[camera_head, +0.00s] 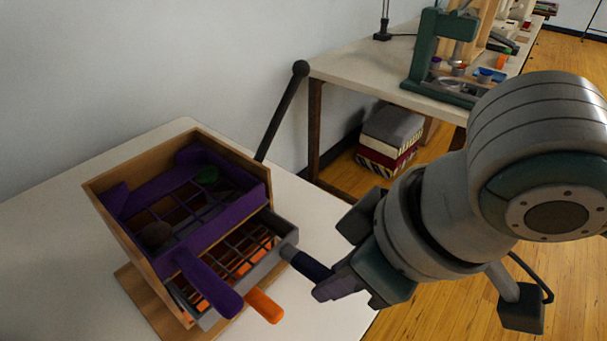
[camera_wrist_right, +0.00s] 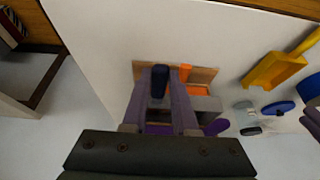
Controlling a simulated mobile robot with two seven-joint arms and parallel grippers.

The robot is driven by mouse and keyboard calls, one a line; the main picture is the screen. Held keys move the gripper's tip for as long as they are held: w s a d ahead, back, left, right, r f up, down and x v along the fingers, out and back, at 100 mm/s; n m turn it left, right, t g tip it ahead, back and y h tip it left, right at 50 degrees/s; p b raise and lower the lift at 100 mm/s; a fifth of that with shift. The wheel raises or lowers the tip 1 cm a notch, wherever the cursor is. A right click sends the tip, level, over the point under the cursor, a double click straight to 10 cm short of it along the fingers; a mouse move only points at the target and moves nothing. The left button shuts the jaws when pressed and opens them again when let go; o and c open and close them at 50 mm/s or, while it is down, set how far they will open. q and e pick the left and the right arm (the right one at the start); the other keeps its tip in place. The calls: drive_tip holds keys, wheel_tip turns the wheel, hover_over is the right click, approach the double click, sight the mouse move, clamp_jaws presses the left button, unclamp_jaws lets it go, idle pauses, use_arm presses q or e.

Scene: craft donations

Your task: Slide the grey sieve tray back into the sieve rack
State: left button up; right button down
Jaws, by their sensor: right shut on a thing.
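The sieve rack (camera_head: 119,232) is a wooden box on the white table. The grey sieve tray (camera_head: 262,267) has a gridded bottom and sticks partly out of the rack's front, under a purple tray. It also shows in the right wrist view (camera_wrist_right: 207,103). Its dark blue handle (camera_head: 308,265) points toward my right arm. My right gripper (camera_head: 326,283) is shut on that handle, which shows between the fingers in the right wrist view (camera_wrist_right: 159,82). The tray's back part is hidden inside the rack.
The purple tray (camera_head: 238,218) holds a green and a brown lump; its purple handle (camera_head: 210,285) juts forward. An orange handle (camera_head: 264,306) sits lower. A yellow scoop (camera_wrist_right: 275,68) and small containers show in the wrist view. A black lever (camera_head: 283,108) rises behind the rack.

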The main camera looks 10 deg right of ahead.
sight(298, 255)
drive_tip(key=shift+w+a+b, duration=0.15)
drive_tip(key=shift+w+a, duration=0.6)
drive_tip(key=shift+w, duration=0.2)
drive_tip(key=shift+w+a+b, duration=0.15)
drive_tip(key=shift+w+a, duration=0.6)
drive_tip(key=shift+w, duration=0.2)
drive_tip(key=shift+f, duration=0.2)
drive_tip(key=c, duration=0.6)
unclamp_jaws()
